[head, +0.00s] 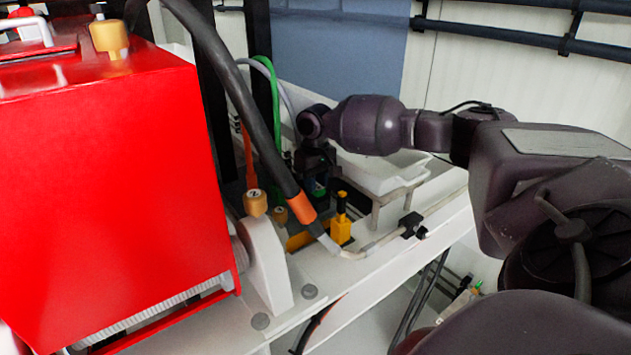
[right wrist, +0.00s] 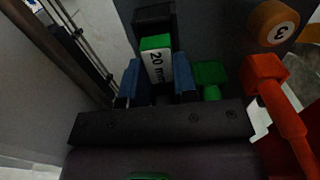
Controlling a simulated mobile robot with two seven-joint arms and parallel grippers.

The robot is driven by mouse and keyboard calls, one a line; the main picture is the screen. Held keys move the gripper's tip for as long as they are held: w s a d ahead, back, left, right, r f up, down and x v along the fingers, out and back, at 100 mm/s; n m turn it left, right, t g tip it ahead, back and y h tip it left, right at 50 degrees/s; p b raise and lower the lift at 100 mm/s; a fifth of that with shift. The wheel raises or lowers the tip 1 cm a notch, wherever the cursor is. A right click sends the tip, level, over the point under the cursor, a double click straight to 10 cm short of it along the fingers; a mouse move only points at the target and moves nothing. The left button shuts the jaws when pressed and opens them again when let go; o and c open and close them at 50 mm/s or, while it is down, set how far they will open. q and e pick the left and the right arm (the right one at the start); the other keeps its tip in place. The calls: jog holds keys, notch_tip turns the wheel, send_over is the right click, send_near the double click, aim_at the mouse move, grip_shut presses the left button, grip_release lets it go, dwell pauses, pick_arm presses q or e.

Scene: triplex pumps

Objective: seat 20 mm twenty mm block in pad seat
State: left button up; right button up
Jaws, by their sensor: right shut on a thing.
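The 20 mm block (right wrist: 157,62) shows in the right wrist view with a green end and a white face printed "20 mm". My right gripper (right wrist: 157,88) is shut on it, with one blue finger on each side. In the head view my right gripper (head: 318,187) points down behind the thick dark hose, beside the white tray. The block is too small and shaded there to make out clearly. A dark block-like part (right wrist: 153,20) lies just beyond the block's green end. I cannot tell whether it is the pad seat or whether the block touches it. My left gripper is not in view.
A large red housing (head: 110,190) fills the left. A thick hose with an orange collar (head: 298,208) crosses in front of the gripper. A yellow part (head: 341,228) and white tray (head: 385,175) stand close by. The wrist view shows a red-orange part (right wrist: 268,80) and a knob marked 3 (right wrist: 272,22).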

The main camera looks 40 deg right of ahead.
jog(key=shift+f, duration=0.1)
jog(key=o, duration=0.9)
notch_tip(320, 180, up, 12)
jog(key=shift+r+b, duration=0.15)
jog(key=shift+b, duration=0.35)
